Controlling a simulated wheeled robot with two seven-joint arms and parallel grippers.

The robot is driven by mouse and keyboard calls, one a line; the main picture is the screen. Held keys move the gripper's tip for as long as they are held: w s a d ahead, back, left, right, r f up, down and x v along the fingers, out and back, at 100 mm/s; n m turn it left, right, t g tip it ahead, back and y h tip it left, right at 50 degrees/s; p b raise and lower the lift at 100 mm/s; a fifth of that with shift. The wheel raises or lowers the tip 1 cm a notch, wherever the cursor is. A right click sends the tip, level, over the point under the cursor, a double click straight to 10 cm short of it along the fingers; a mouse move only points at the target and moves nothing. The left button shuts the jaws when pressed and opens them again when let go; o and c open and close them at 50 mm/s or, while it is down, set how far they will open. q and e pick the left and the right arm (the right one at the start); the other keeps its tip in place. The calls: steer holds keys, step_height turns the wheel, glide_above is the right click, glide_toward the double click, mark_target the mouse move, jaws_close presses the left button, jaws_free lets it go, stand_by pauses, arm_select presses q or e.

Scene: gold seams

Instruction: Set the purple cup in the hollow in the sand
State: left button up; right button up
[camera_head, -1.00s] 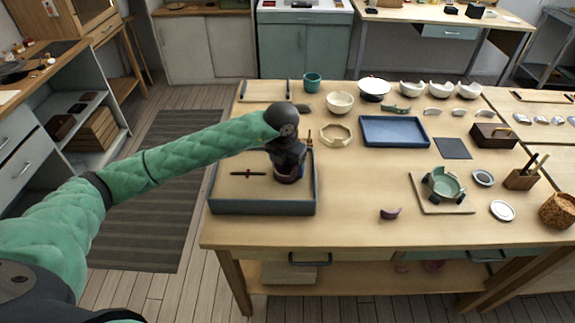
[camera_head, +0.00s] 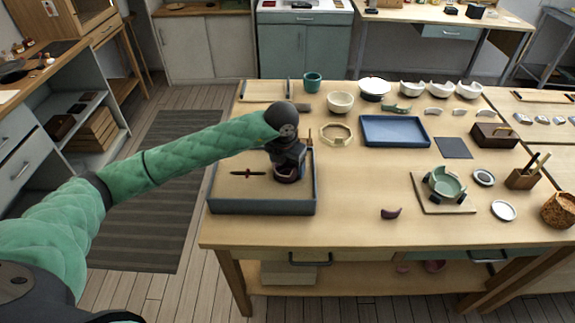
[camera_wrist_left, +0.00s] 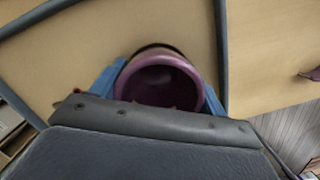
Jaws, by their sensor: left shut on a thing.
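My left gripper (camera_head: 288,172) is over the right half of the blue-grey sand tray (camera_head: 262,205). It is shut on the purple cup (camera_head: 289,179), which shows only partly below it in the head view. In the left wrist view the cup (camera_wrist_left: 160,80) stands between the blue fingers, its round mouth facing the camera and its near rim looking jagged. The cup is at the level of the sand (camera_head: 240,190). The hollow is hidden behind the cup and gripper, and I cannot tell how deep the cup sits. My right gripper is not in view.
A dark stick with a red middle (camera_head: 248,173) lies on the sand left of the cup. A purple shard (camera_head: 391,214) lies on the table right of the tray. A cream ring (camera_head: 336,135) and a blue tray (camera_head: 395,131) stand behind. The table's front middle is mostly clear.

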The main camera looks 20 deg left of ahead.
arm_select(q)
steer(key=shift+f, duration=0.15)
stand_by(0.6)
steer(key=o, duration=1)
steer(key=shift+r+p, duration=0.7)
steer(key=shift+r, duration=2.3)
